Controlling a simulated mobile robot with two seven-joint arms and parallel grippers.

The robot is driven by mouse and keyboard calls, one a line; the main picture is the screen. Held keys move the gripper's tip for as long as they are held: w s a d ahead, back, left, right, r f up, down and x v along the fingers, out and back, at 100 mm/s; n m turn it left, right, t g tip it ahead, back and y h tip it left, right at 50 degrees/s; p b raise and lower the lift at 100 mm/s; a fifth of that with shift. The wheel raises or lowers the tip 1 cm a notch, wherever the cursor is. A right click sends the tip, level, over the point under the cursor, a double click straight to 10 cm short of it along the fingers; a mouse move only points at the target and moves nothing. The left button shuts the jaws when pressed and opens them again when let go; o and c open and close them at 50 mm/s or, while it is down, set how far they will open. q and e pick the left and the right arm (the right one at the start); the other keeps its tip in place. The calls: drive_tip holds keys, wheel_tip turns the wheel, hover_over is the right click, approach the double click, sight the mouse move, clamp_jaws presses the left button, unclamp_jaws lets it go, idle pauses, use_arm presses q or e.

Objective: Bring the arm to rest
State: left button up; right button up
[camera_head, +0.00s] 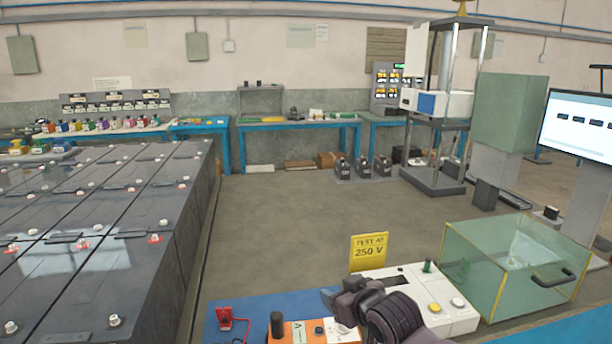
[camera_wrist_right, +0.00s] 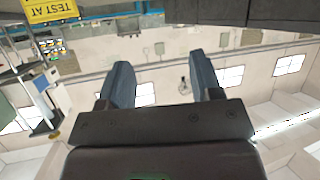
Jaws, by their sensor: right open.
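My right gripper (camera_wrist_right: 160,85) shows in the right wrist view with its two dark fingers apart and nothing between them. Beyond the fingers is only the room, seen upside down, with walls and windows. In the head view my dark right arm (camera_head: 385,310) comes in at the bottom centre, above the bench with the test gear. My left gripper is in neither view.
A yellow "TEST AT 250 V" sign (camera_head: 369,252), a white panel (camera_head: 450,312), an orange box (camera_head: 297,334) and a glass tank (camera_head: 470,275) stand close around the arm. Rows of large dark batteries (camera_head: 90,215) fill the left. Open floor (camera_head: 290,220) lies beyond.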

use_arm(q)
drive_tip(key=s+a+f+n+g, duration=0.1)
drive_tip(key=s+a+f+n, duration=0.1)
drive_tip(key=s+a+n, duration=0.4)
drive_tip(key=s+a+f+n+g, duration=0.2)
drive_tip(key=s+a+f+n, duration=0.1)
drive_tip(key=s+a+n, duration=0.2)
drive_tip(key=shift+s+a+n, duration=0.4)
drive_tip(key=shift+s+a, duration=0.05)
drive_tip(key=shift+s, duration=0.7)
use_arm(e)
drive_tip(key=s+d+f+m+h, duration=0.1)
drive_tip(key=s+d+f+h, duration=0.1)
drive_tip(key=s+d+f, duration=0.4)
drive_tip(key=s+d+f+m+h, duration=0.2)
drive_tip(key=s+d+f, duration=0.5)
drive_tip(key=s, duration=0.9)
drive_tip(key=s+d+f+m+h, duration=0.2)
drive_tip(key=s+d+f, duration=0.5)
drive_tip(key=s+f, duration=0.3)
drive_tip(key=shift+s+g, duration=0.4)
drive_tip(key=shift+s, duration=0.35)
drive_tip(key=shift+f, duration=0.1)
